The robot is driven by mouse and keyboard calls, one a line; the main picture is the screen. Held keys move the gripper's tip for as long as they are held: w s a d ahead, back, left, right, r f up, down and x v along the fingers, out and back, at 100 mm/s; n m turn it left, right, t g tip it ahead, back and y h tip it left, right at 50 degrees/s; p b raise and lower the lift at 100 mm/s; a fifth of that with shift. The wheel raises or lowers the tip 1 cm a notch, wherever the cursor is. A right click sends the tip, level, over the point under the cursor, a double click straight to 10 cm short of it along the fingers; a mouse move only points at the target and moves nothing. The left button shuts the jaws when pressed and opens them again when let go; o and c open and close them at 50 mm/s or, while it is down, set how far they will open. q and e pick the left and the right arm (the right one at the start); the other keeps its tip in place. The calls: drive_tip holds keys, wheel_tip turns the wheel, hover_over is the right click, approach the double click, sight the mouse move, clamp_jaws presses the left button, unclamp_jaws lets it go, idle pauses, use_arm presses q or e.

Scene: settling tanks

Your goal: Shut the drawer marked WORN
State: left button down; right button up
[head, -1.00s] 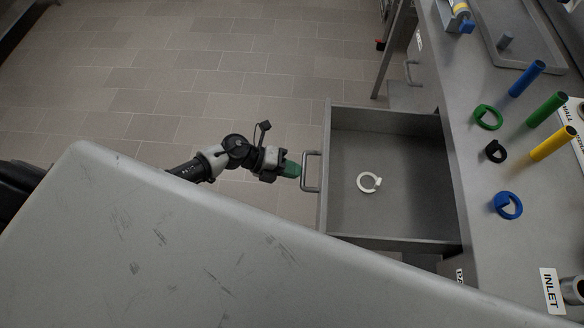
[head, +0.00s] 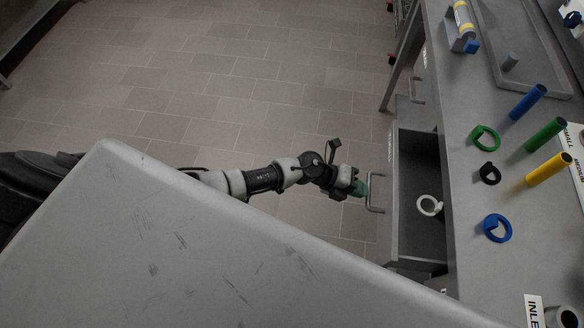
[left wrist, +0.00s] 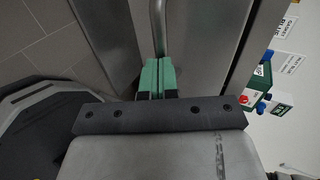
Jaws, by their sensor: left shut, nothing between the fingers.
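A grey drawer (head: 420,238) stands partly open from the bench, with a white ring (head: 429,205) lying inside it. Its label is not readable in these views. The drawer's bar handle (head: 372,192) is on its front, facing my left arm. My left gripper (head: 364,188) has green fingers, is shut and empty, and is at the handle. In the left wrist view the closed green fingertips (left wrist: 158,66) meet the lower end of the handle bar (left wrist: 158,28); I cannot tell whether they press on it. My right gripper is not in view.
The bench top (head: 465,150) holds green, black and blue rings and blue, green and yellow upright pegs. Another handle (head: 416,90) is farther back on the bench front. A large pale scuffed surface (head: 200,250) fills the lower left. Tiled floor lies open beyond my arm.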

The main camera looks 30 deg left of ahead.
use_arm(q)
drive_tip(key=b, duration=0.2)
hover_over(401, 206)
drive_tip(key=shift+a, duration=0.25)
drive_tip(key=shift+d, duration=0.2)
drive_tip(key=shift+d+r, duration=0.1)
drive_tip(key=shift+r, duration=0.05)
